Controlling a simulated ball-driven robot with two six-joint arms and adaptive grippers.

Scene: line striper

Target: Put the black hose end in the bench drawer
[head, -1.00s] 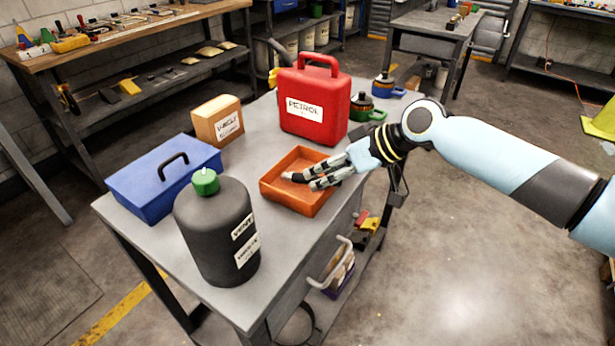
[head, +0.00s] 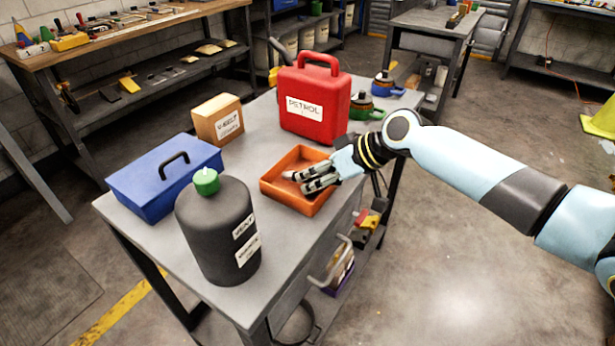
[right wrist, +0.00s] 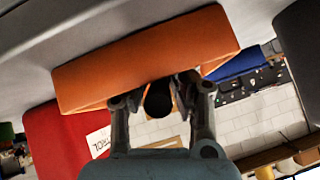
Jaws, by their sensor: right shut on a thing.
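My right gripper (head: 297,181) reaches in over the orange tray (head: 276,197) on the grey bench. In the right wrist view, its fingers (right wrist: 160,92) are shut on a small black rounded thing (right wrist: 159,103), which looks like the black hose end. The orange tray also shows close to the fingertips in the right wrist view (right wrist: 145,60). The bench drawer (head: 292,302) is on the bench front, with a pale handle (head: 331,266); it looks shut. My left gripper is not in view.
A red petrol can (head: 314,100) stands behind the tray. A black bottle with a green cap (head: 215,235), a blue toolbox (head: 160,183) and a tan box (head: 217,120) stand to its left.

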